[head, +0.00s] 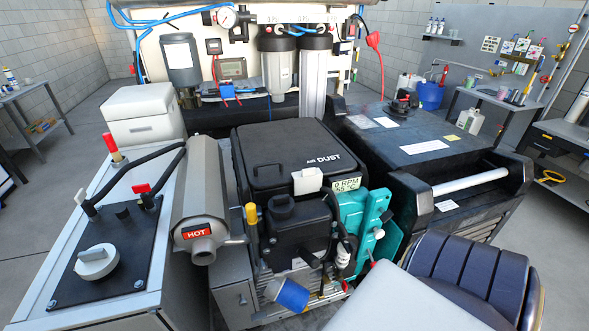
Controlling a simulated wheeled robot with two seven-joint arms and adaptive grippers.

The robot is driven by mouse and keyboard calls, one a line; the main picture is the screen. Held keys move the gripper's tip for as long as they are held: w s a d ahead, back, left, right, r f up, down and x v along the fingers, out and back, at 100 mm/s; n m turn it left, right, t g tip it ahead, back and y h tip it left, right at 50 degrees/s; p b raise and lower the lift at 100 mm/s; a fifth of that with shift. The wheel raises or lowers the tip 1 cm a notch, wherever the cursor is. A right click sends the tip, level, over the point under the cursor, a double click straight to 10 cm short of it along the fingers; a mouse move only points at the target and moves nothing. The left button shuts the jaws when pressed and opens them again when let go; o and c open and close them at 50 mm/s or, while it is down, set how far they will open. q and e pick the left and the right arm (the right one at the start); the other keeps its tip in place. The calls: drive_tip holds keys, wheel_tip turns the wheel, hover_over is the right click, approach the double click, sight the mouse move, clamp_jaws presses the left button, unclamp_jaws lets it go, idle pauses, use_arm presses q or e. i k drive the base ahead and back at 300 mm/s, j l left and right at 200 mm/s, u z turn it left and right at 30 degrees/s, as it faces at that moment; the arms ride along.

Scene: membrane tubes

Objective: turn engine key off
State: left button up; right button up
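The engine (297,232) stands in the middle of the head view, below a black cover marked DUST (287,160). A small display (346,184) on it reads 0 RPM and 55 °C. I cannot pick out the engine key with certainty. Neither of my grippers is in view.
A silver muffler marked HOT (203,195) lies between cabinet and engine. A teal part (362,220) and blue cylinder (291,295) sit at the engine's front. A black console (425,145) stands right. A white and dark blue ribbed shape covers the lower right.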

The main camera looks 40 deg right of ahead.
sight(385, 216)
drive_tip(key=z, duration=2.15)
